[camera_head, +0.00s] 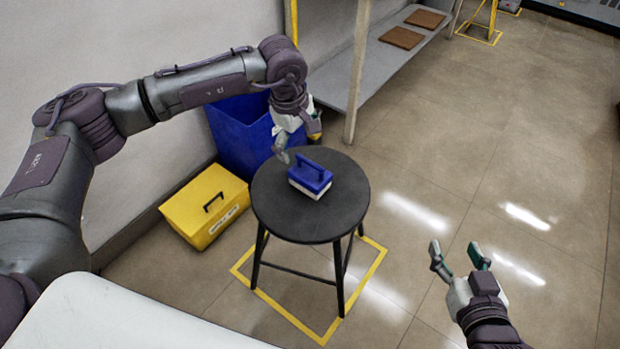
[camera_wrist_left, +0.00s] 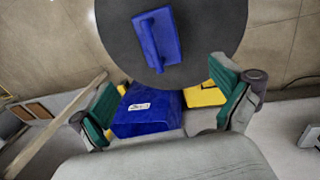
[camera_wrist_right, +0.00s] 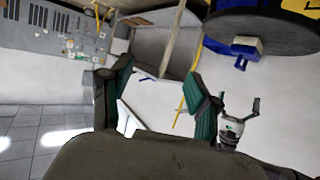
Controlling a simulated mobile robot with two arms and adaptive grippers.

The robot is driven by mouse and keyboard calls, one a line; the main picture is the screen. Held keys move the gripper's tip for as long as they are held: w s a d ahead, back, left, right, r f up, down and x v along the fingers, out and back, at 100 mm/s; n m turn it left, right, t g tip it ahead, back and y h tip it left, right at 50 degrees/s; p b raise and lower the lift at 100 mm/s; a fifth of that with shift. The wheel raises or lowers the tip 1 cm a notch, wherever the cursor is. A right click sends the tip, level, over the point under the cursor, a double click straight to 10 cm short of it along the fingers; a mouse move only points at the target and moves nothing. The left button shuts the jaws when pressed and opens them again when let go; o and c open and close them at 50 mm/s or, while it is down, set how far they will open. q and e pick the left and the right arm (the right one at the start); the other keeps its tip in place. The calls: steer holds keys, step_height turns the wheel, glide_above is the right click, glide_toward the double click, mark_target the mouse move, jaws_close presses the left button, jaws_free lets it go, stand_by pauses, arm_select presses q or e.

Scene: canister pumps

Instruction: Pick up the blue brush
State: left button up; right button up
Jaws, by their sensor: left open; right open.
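The blue brush (camera_head: 311,176) has a blue body with a raised handle and a white underside. It sits upright on the round black stool (camera_head: 285,222). It also shows in the left wrist view (camera_wrist_left: 158,38), beyond my open fingers. The right wrist view shows it small at the upper right (camera_wrist_right: 243,50). My left gripper (camera_head: 298,142) is open and empty, just behind the brush, above the stool's far edge and apart from the brush. My right gripper (camera_head: 457,254) is open and empty, well to the right of the stool, over the floor.
A blue bin (camera_head: 240,125) stands behind the stool by the wall. A yellow box (camera_head: 204,204) with a black handle is on the floor left of the stool. A grey shelf (camera_head: 385,65) with brown boards stands behind. The floor to the right is clear.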

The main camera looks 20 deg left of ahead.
arm_select(q)
steer(key=b, duration=0.1)
glide_above(306, 171)
steer(key=s, duration=0.1)
step_height(306, 171, down, 7)
steer(key=shift+r, duration=0.15)
steer(key=f, duration=0.1)
steer(key=f+b, duration=0.1)
steer(key=f, duration=0.1)
steer(key=w+f+b, duration=0.1)
steer(key=f, duration=0.1)
steer(key=shift+a, duration=0.1)
steer(key=shift+f, duration=0.1)
steer(key=c, duration=1.2)
arm_select(e)
step_height(306, 171, up, 13)
steer(key=a+t+y, duration=0.2)
steer(key=t+y, duration=0.1)
steer(key=t, duration=0.6)
steer(key=shift+w+r, duration=0.15)
steer(key=shift+r, duration=0.05)
